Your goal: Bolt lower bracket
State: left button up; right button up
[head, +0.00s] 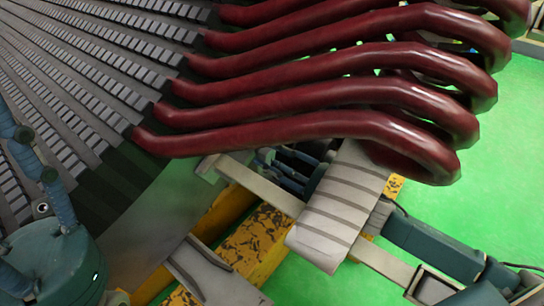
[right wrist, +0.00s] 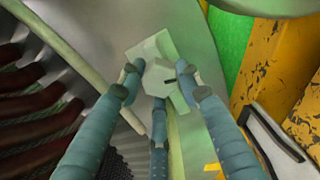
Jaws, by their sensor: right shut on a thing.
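In the head view, my right gripper (head: 281,163) reaches in beneath the red coils, partly hidden by a pale banded piece (head: 343,206). My left gripper (head: 30,150) is at the left edge beside the stator; its fingertips are not clear.
Thick dark red coils (head: 320,95) stick out from the slotted stator (head: 85,75) just above my right gripper. Yellow beams (head: 252,243) and a pale bar (head: 265,192) lie below. Open green floor (head: 505,130) is at the right.

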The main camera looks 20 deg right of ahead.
jog(key=shift+w+d+r, duration=0.2)
jog(key=shift+d, duration=0.05)
jog(key=o, duration=1.1)
jog(key=shift+o, duration=0.3)
jog(key=shift+a+f, duration=0.1)
jog(key=shift+s, duration=0.1)
jog(key=v, duration=1.2)
